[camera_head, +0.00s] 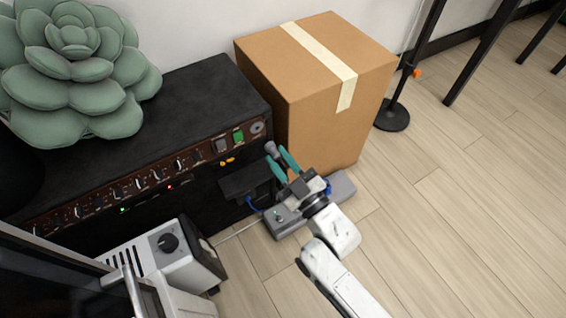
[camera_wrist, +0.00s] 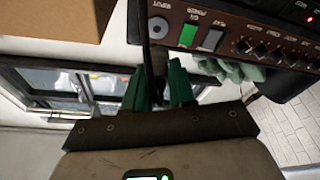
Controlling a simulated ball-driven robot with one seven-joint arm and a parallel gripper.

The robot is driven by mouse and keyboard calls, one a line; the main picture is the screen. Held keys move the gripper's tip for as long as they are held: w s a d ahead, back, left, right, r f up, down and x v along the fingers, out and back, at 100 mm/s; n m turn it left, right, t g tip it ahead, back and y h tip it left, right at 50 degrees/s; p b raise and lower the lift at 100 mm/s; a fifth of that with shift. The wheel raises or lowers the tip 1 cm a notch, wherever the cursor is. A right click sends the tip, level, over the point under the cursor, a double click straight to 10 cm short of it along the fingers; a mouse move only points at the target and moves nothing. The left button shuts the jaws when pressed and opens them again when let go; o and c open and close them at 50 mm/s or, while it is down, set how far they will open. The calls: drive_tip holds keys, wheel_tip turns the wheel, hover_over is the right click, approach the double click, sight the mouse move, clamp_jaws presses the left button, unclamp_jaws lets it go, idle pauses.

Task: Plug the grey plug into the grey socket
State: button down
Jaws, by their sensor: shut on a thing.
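The grey plug (camera_head: 271,148) is at the tips of my gripper (camera_head: 279,160), whose green fingers are shut on it. In the wrist view my gripper (camera_wrist: 159,80) has a dark, shaded piece between its fingers, seemingly the plug (camera_wrist: 158,62). The grey socket (camera_head: 257,127) is a round disc at the right end of the black amplifier's front panel. It also shows in the wrist view (camera_wrist: 158,28), above the fingertips. The plug is close to the socket, a little below and to the right in the head view, and looks apart from it.
Green (camera_head: 238,137) and grey (camera_head: 221,146) switches sit beside the socket on the amplifier (camera_head: 190,105). A cardboard box (camera_head: 335,110) stands close on the right. A grey power strip (camera_head: 285,222) lies below my gripper. A white device (camera_head: 160,255) stands lower left.

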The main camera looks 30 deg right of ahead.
drive_tip(key=shift+w+b, duration=0.75)
drive_tip(key=shift+w, duration=1.65)
drive_tip(key=shift+w, duration=0.55)
idle(1.0)
drive_tip(key=c, duration=0.9)
unclamp_jaws()
drive_tip(key=shift+o, duration=0.2)
drive_tip(key=p, duration=0.3)
approach(270, 147)
drive_tip(key=shift+w+d+f, duration=0.15)
drive_tip(key=shift+w+f, duration=0.2)
drive_tip(key=shift+f, duration=0.15)
drive_tip(key=shift+w+d+f, duration=0.15)
drive_tip(key=shift+w+f, duration=0.25)
drive_tip(key=shift+f, duration=0.1)
